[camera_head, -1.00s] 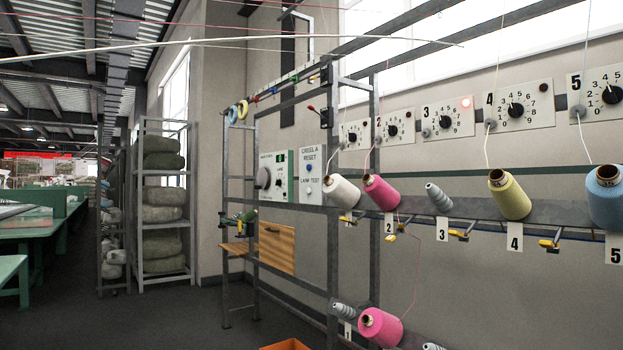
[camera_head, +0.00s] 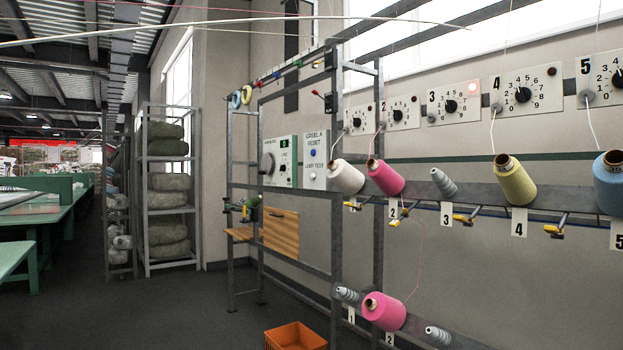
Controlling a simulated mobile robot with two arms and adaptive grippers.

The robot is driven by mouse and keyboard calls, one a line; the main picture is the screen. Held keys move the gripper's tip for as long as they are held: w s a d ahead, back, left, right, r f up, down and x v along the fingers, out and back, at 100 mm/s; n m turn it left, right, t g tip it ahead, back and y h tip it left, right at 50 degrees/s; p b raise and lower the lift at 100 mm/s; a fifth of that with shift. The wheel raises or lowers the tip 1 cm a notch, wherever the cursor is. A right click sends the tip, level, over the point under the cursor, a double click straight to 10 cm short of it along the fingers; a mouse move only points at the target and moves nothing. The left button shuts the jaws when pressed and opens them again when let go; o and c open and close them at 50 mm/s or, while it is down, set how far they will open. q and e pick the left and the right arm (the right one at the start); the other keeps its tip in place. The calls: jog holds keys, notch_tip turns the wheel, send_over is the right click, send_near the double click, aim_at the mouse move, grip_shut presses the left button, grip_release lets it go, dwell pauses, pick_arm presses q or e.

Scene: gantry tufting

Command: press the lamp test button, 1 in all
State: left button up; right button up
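The creel reset panel (camera_head: 314,160) is a pale upright plate on the metal frame, left of the cones. It carries a blue button (camera_head: 313,153) under the reset lettering. Below the "LAMP TEST" lettering sits a small pale lamp test button (camera_head: 313,176), too small to see in detail. A second panel (camera_head: 279,163) beside it has a large dark dial and a small green display. Neither of my grippers shows.
Yarn cones, such as a pink cone (camera_head: 385,177) and a yellow cone (camera_head: 514,181), stick out from the rail. An orange crate (camera_head: 295,337) stands on the floor. Shelves with bales (camera_head: 168,190) stand behind. The floor (camera_head: 180,310) at the left is clear.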

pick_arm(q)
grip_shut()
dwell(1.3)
